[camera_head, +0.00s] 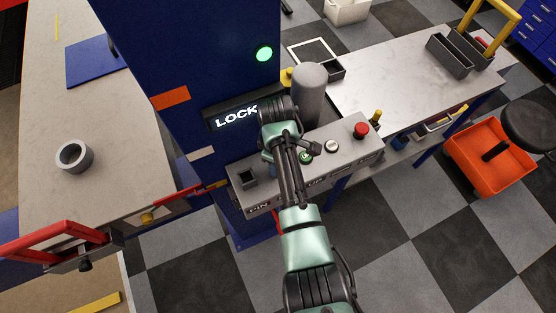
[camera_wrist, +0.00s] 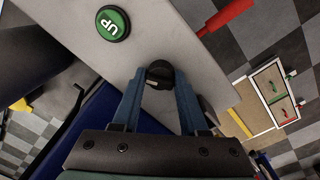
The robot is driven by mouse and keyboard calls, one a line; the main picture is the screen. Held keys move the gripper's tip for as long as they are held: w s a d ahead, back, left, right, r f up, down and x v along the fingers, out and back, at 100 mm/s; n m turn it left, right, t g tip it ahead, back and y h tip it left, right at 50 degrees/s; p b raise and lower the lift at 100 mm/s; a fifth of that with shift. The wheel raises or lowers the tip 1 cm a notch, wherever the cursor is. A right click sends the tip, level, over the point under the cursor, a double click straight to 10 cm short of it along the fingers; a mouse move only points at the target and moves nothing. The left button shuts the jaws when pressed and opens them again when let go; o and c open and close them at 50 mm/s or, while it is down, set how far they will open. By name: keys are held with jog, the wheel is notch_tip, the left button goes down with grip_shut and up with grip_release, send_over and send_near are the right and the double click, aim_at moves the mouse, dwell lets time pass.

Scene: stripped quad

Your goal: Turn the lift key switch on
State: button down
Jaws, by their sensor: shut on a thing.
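In the wrist view, my gripper (camera_wrist: 160,84) has its two blue fingers closed on a small round black key switch (camera_wrist: 160,72) on the grey control panel. A green UP button (camera_wrist: 113,23) sits on the same panel, up and to the left of it. In the head view, my arm reaches over the control panel (camera_head: 353,123) and hides the key switch and most of my gripper (camera_head: 268,152). The lit LOCK sign (camera_head: 237,115) shows on the blue column behind. I cannot tell which way the key is turned.
The panel also carries a green button (camera_head: 306,156), a white button (camera_head: 331,146), a red button (camera_head: 361,130) and a square socket (camera_head: 247,178). A green lamp (camera_head: 264,54) glows on the blue column (camera_head: 200,50). A grey cylinder (camera_head: 310,90) stands close behind my wrist.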

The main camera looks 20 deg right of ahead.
jog(key=shift+s+f, duration=0.1)
dwell(0.4)
jog(key=shift+c, duration=2.3)
grip_release()
notch_tip(320, 180, up, 13)
jog(key=shift+s+a+b, duration=0.2)
jog(key=shift+a+b, duration=0.05)
jog(key=shift+b, duration=0.05)
